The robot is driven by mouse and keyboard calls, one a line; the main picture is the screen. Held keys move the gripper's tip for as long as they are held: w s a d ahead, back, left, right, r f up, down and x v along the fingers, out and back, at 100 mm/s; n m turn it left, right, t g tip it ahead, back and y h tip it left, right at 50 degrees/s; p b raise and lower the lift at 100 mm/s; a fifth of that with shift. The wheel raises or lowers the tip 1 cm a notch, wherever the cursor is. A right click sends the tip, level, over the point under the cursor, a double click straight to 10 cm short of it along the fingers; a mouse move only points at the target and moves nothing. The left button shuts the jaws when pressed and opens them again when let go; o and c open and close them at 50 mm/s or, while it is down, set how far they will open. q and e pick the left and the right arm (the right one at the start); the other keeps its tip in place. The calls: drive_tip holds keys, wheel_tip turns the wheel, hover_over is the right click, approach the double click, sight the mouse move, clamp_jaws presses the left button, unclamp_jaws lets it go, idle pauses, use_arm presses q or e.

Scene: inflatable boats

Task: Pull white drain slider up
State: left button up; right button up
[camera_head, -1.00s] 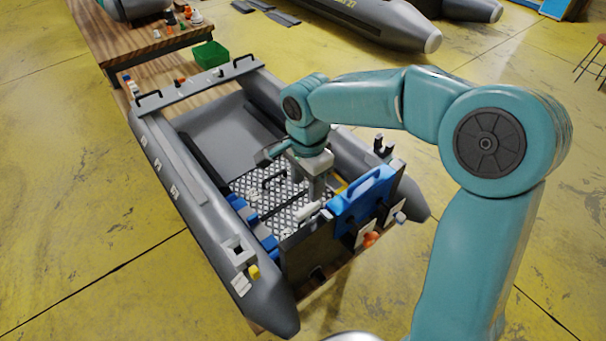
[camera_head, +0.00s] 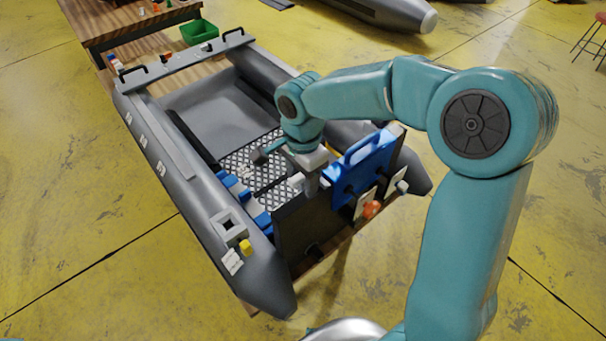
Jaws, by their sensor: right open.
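My right arm comes in from the right and reaches over the stern of a grey inflatable boat (camera_head: 165,165). My right gripper (camera_head: 312,187) points down and is open, just inside the dark transom board (camera_head: 290,232). A small white part (camera_head: 296,181), possibly the drain slider, shows just left of the gripper; I cannot tell whether they touch. White plates (camera_head: 362,206) sit on the transom's outer face, one with an orange-red knob (camera_head: 371,209). The fingertips are partly hidden by the transom. My left gripper is not in view.
A blue pad with a handle (camera_head: 362,155) stands up on the transom, right beside the gripper. The boat lies on a wooden table (camera_head: 205,78). A green bin (camera_head: 199,31) stands at the back. A yellow part (camera_head: 245,246) sits on the left tube.

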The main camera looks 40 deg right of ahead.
drive_tip(key=shift+s+r, duration=0.1)
drive_tip(key=shift+r, duration=0.05)
drive_tip(key=shift+a, duration=0.1)
drive_tip(key=c, duration=0.4)
clamp_jaws()
drive_tip(key=shift+r, duration=0.1)
